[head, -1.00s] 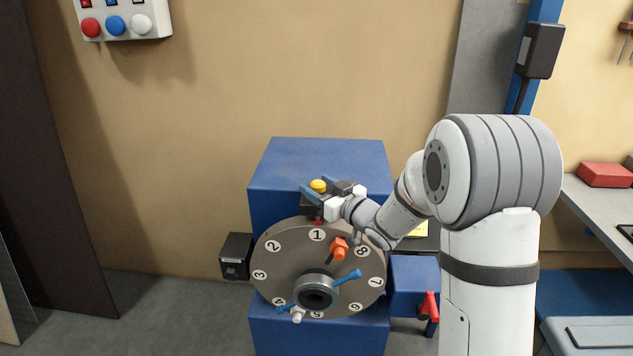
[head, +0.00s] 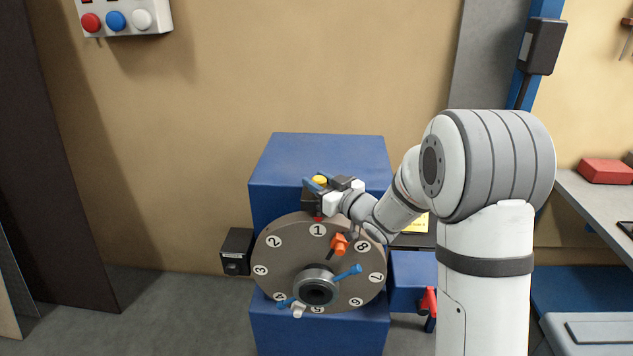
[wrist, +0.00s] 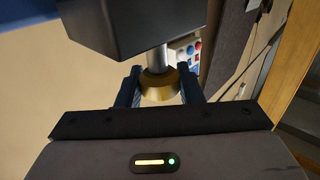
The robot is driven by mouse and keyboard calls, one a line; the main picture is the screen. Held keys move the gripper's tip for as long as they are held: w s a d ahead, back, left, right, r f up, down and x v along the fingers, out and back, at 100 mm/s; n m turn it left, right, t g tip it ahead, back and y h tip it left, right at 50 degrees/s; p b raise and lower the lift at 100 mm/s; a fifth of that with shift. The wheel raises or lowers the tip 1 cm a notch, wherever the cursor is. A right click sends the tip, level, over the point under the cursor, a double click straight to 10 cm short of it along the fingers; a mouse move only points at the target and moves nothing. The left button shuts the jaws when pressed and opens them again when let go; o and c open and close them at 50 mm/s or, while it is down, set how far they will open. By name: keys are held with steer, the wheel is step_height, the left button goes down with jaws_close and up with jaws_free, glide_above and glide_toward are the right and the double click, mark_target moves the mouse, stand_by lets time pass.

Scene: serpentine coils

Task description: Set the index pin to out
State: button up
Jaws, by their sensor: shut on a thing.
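The index pin has a yellow knob (head: 319,181) above the numbered disc, at the top front of the blue machine. In the wrist view the knob (wrist: 160,88) sits between the two blue fingers, on a short metal shaft that enters a dark block (wrist: 135,25). My gripper (head: 318,186) is shut on the knob; it also shows in the wrist view (wrist: 161,88). Part of the knob is hidden behind the fingers in the head view. The dark block (head: 312,203) stands just above the number 1 on the disc, with a red pointer under it.
The grey numbered disc (head: 290,250) carries an orange clamp (head: 339,243) and blue handles close below my wrist. The blue machine body (head: 325,155) is behind. A red lever (head: 429,300) is at the right, and a bench (head: 600,205) is further right.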

steer(key=shift+r, duration=1.35)
jaws_close()
steer(key=o, duration=1.1)
jaws_free()
steer(key=shift+o, duration=0.2)
steer(key=shift+s+d, duration=0.15)
steer(key=shift+d, duration=0.05)
steer(key=b+v, duration=0.2)
steer(key=v, duration=0.5)
steer(key=shift+s+d, duration=0.1)
steer(key=shift+d, duration=0.1)
